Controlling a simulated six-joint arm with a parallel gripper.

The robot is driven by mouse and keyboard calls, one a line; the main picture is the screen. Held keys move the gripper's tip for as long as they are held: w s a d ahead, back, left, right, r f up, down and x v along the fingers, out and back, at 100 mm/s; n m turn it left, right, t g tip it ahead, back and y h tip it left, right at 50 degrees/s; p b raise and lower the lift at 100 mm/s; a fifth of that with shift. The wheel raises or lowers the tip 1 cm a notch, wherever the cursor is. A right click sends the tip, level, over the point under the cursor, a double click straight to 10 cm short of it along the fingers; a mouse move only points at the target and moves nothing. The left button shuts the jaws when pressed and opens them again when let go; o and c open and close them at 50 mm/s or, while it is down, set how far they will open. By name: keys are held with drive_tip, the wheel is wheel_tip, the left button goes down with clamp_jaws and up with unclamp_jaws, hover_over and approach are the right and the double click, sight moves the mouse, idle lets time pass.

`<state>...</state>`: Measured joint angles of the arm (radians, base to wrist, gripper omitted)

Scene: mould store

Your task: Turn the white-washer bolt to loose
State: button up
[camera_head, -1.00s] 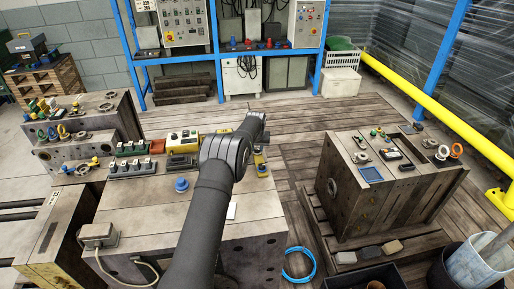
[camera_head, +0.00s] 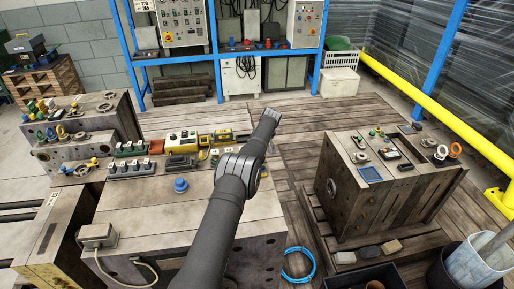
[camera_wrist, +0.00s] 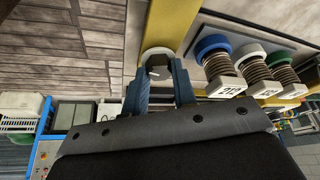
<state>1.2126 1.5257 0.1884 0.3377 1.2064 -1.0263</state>
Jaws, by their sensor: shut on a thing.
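In the wrist view my gripper (camera_wrist: 160,76) has its two blue-grey fingers closed around the head of a bolt. This is the white-washer bolt (camera_wrist: 157,53), whose pale ring shows just beyond the fingertips against a yellow bar (camera_wrist: 170,22). The fingers hide the sides of the head, so I cannot tell how far it is turned. In the head view my forearm reaches towards the back of the bench, and both the gripper and this bolt are hidden behind it.
In the wrist view, a blue-topped spring piece (camera_wrist: 213,46) with a numbered tag stands close by, with white-topped (camera_wrist: 248,53) and green-topped (camera_wrist: 281,58) ones beyond. In the head view, a blue knob (camera_head: 181,184) sits on the bench, and a second block (camera_head: 385,190) stands right.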

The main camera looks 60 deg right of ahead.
drive_tip(key=shift+f+n, duration=0.15)
drive_tip(key=shift+n, duration=0.25)
drive_tip(key=o, duration=0.7)
drive_tip(key=shift+r, duration=0.2)
drive_tip(key=shift+s+r, duration=0.15)
drive_tip(key=shift+r, duration=0.05)
drive_tip(key=v, duration=1.6)
drive_tip(key=shift+s+r, duration=0.15)
drive_tip(key=shift+r, duration=0.2)
drive_tip(key=shift+d, duration=0.1)
